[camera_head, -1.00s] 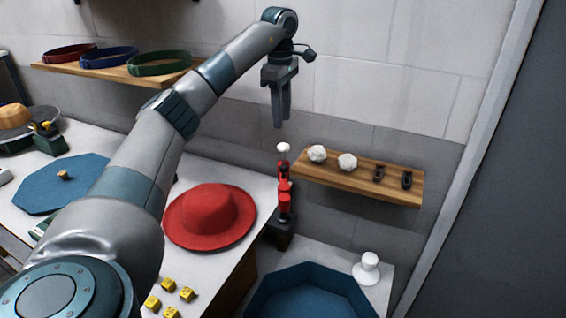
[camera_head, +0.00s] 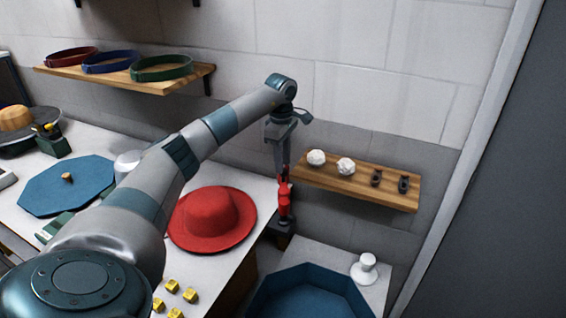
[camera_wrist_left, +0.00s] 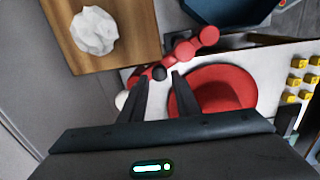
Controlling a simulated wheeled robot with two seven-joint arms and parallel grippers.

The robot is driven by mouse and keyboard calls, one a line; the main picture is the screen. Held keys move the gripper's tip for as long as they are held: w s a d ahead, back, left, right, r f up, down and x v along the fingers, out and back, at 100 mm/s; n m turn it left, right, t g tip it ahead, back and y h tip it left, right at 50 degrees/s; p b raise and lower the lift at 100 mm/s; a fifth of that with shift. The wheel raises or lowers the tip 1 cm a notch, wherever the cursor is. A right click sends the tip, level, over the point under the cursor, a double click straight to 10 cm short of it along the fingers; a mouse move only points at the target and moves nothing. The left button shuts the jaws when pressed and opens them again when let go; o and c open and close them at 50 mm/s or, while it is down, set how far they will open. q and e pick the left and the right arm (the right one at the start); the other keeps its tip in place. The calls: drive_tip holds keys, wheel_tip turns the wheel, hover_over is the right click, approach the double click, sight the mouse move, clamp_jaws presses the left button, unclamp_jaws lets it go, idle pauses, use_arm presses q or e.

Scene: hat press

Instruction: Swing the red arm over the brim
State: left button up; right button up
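The red arm (camera_head: 285,196) stands on a dark base (camera_head: 281,228) at the table's right edge, beside the red hat (camera_head: 211,217) with its wide brim. My left gripper (camera_head: 282,174) is lowered over the top of the red arm and hides the white knob there. In the left wrist view, my left gripper (camera_wrist_left: 160,77) has its fingers apart. A dark joint of the red arm (camera_wrist_left: 184,50) shows between the fingertips, and the white knob (camera_wrist_left: 121,100) shows outside the left finger. The hat's brim (camera_wrist_left: 243,90) lies to the right. Contact cannot be told. My right gripper is not in view.
A wooden shelf (camera_head: 340,185) with two white lumps and two dark items is close to the right of my gripper. A blue octagonal tray (camera_head: 312,292) lies below. Several yellow cubes (camera_head: 172,286) sit near the hat. A wall stands behind.

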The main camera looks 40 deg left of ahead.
sight(283, 187)
use_arm(q)
drive_tip(key=shift+f+p, duration=0.3)
drive_tip(key=shift+f, duration=0.95)
clamp_jaws()
drive_tip(key=shift+w, duration=0.1)
